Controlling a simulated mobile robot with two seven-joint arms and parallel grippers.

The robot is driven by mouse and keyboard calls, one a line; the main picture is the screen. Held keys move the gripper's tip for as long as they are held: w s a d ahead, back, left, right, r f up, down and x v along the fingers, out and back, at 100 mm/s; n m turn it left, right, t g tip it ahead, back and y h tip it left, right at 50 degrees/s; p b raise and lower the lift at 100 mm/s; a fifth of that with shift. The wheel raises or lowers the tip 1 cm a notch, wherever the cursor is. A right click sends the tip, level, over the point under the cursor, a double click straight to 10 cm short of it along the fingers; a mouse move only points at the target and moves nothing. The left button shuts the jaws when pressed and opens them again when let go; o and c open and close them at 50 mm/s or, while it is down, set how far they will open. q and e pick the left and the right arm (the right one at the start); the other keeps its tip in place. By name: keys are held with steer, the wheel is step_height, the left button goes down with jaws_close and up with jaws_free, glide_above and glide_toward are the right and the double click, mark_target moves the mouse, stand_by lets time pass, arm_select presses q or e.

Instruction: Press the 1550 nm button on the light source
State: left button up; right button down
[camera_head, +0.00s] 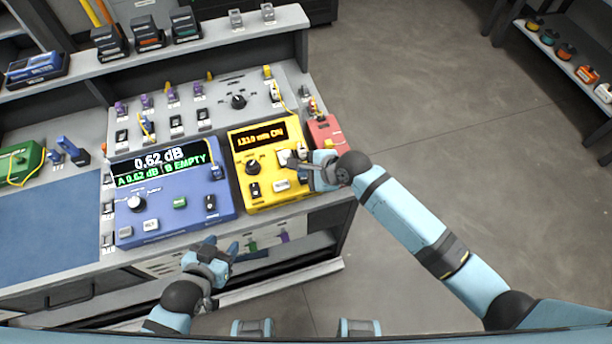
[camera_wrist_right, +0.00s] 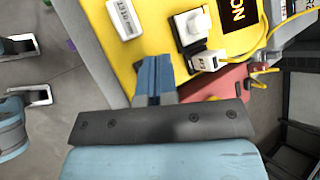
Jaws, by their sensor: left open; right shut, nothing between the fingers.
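The light source (camera_head: 252,135) is a yellow box on the bench; its amber display (camera_head: 262,136) appears to read 1310 nm ON. A white labelled button (camera_head: 281,185) sits low on its face; a labelled white button also shows in the right wrist view (camera_wrist_right: 124,18), its lettering too small to read surely. My right gripper (camera_head: 300,159) is over the right part of the yellow face. Its blue fingers (camera_wrist_right: 155,77) are shut and empty, apart from that button in the picture; contact with the face cannot be told. My left gripper (camera_head: 212,252) is open and empty before the bench.
A blue power meter (camera_head: 165,215) reading 0.62 dB stands left of the light source. A red box (camera_head: 326,131) stands close on its right. In the right wrist view, a white switch on a black base (camera_wrist_right: 188,29) lies right of the fingers. Open floor lies right of the bench.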

steer(key=shift+f, duration=0.1)
stand_by(0.6)
steer(key=shift+f+p, duration=0.25)
steer(key=shift+p, duration=0.05)
steer(key=shift+f, duration=0.5)
stand_by(0.7)
steer(key=shift+r+p, duration=0.85)
steer(key=shift+p, duration=0.3)
steer(key=shift+r, duration=0.1)
